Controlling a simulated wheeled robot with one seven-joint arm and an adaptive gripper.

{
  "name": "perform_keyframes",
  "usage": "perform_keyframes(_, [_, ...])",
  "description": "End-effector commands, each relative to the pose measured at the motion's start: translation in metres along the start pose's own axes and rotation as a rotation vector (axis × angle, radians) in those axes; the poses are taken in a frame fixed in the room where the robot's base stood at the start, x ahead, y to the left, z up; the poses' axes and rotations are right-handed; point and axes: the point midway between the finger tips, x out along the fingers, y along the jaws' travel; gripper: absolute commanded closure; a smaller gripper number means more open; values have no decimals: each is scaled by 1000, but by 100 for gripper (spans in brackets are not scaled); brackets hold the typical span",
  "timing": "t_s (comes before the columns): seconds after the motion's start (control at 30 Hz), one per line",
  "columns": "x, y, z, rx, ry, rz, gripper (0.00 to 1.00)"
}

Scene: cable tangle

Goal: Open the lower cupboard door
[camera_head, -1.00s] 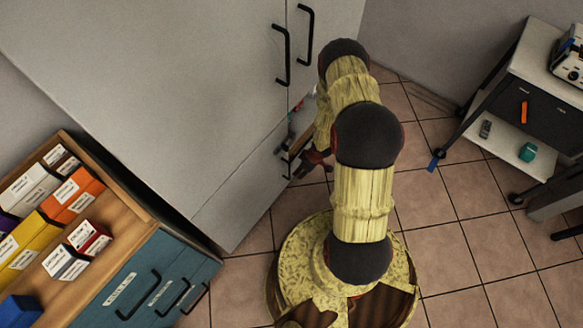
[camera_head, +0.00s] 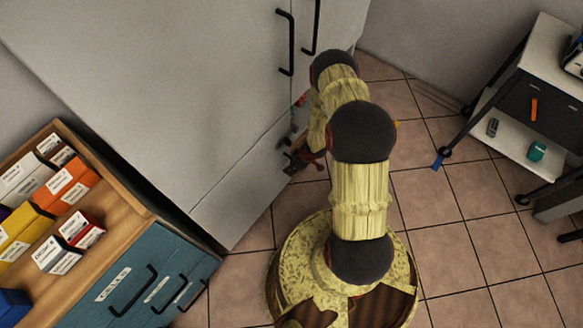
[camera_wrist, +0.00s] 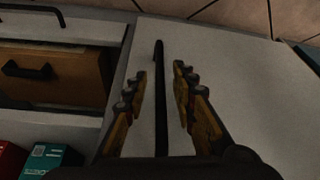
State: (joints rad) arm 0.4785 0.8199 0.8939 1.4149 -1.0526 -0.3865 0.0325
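The tall grey cupboard (camera_head: 150,85) fills the left of the head view. A seam separates its lower door (camera_head: 238,192), which looks flush with the front. In the wrist view, a pale door (camera_wrist: 240,90) carries a long dark bar handle (camera_wrist: 160,110). My gripper (camera_wrist: 160,72) is open, with one finger on each side of this handle and gaps visible on both sides. The handle's near end is hidden behind my gripper. In the head view my gripper (camera_head: 304,160) is at the lower door's right edge, partly hidden by my arm.
Two upper handles (camera_head: 287,42) are above the seam. In the wrist view, a brown drawer front (camera_wrist: 60,75) and red and teal boxes (camera_wrist: 50,158) lie left. A teal drawer cabinet (camera_head: 150,275) stands left; a cart (camera_head: 520,95) stands right.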

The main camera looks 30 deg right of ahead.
Motion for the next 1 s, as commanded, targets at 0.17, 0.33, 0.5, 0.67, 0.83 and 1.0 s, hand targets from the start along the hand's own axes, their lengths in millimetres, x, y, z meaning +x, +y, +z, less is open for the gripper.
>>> perform_keyframes(0.17, [0,0,0,0,0,0,75])
perform_keyframes(0.33, [-1,0,0,0,0,0,84])
perform_keyframes(0.5, [-1,0,0,0,0,0,94])
perform_keyframes(0.67, [-1,0,0,0,0,0,100])
perform_keyframes(0.83, [-1,0,0,0,-1,0,100])
perform_keyframes(1.0, [-1,0,0,-1,-1,0,100])
